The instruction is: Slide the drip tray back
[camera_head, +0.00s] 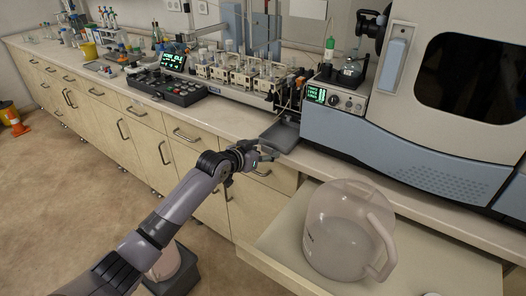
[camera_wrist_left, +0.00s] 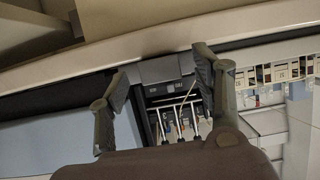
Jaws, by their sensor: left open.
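The drip tray (camera_head: 283,134) is a shallow grey tray at the front of the bench, below the sample tubing and left of the large spectrometer. It extends toward the bench's front edge. My left gripper (camera_head: 266,150) is at the tray's near end, close to the bench edge; I cannot tell whether it touches. The left wrist view shows its two fingers (camera_wrist_left: 163,68) spread apart. A dark grey block (camera_wrist_left: 166,68) shows beyond and between them, with several thin tubes below it; I cannot tell whether it is part of the tray. My right gripper is out of view.
The spectrometer (camera_head: 440,110) fills the right. A small module with a green display (camera_head: 335,95) stands by the tray. Racks of bottles (camera_head: 240,75) and a black control box (camera_head: 166,86) stand to the left.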

